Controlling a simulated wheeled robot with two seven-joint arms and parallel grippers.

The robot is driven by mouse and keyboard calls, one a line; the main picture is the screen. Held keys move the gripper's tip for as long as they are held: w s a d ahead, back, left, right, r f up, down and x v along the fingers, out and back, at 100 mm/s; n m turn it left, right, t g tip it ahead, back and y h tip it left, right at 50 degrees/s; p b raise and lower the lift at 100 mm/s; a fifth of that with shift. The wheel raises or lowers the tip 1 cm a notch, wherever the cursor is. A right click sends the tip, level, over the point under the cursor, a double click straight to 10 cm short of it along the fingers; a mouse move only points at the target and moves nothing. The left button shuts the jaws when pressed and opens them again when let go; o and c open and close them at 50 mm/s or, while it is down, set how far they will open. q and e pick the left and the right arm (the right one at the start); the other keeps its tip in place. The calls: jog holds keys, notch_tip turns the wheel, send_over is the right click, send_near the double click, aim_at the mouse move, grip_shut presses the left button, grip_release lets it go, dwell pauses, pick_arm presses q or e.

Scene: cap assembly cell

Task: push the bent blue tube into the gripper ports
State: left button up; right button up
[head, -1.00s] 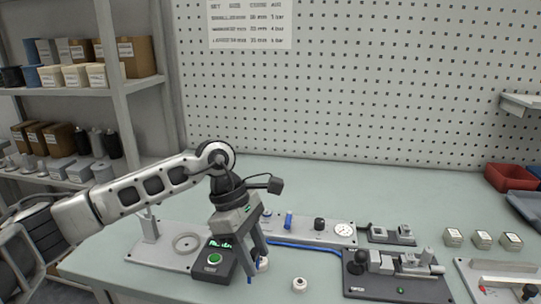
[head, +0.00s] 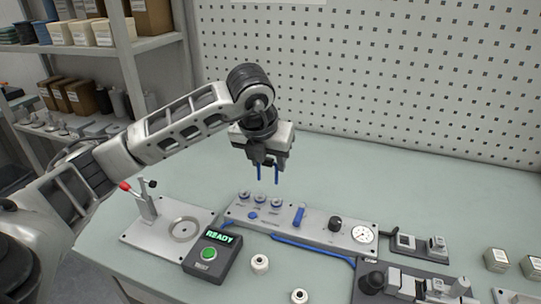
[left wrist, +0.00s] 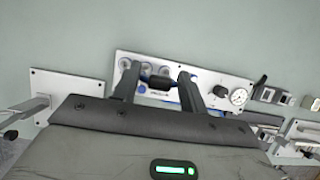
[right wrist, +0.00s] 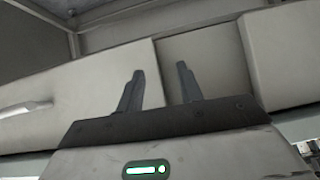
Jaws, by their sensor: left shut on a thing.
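My left gripper (head: 268,166) is raised above the grey valve panel (head: 314,228) and is shut on the bent blue tube (head: 276,175). The tube's two blue legs hang down below the fingers, apart from the panel. In the left wrist view, a dark crosspiece (left wrist: 160,82) sits between the left fingertips. Three round ports (head: 260,198) stand in a row on the panel's left part, below and near the gripper. I cannot read which are the gripper ports. My right gripper (right wrist: 160,90) shows only in the right wrist view, open and empty.
A black test box (head: 212,252) reads READY and has a green button. A grey stand with a ring (head: 184,230) is at left. Two white fittings (head: 260,263) lie in front. A blue hose (head: 315,245) runs along the panel's front edge. The table behind the panel is clear.

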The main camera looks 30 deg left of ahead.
pick_arm(q)
jog(key=shift+f, duration=0.55)
jog(key=shift+f+b, duration=1.45)
jog(key=shift+f, duration=0.55)
pick_arm(e)
jog(key=shift+w+a+f, duration=0.2)
jog(key=shift+a+f, duration=0.05)
jog(key=shift+f, duration=0.1)
jog(key=shift+a, duration=0.1)
pick_arm(q)
jog(key=shift+w, duration=0.1)
pick_arm(e)
jog(key=shift+f, duration=0.3)
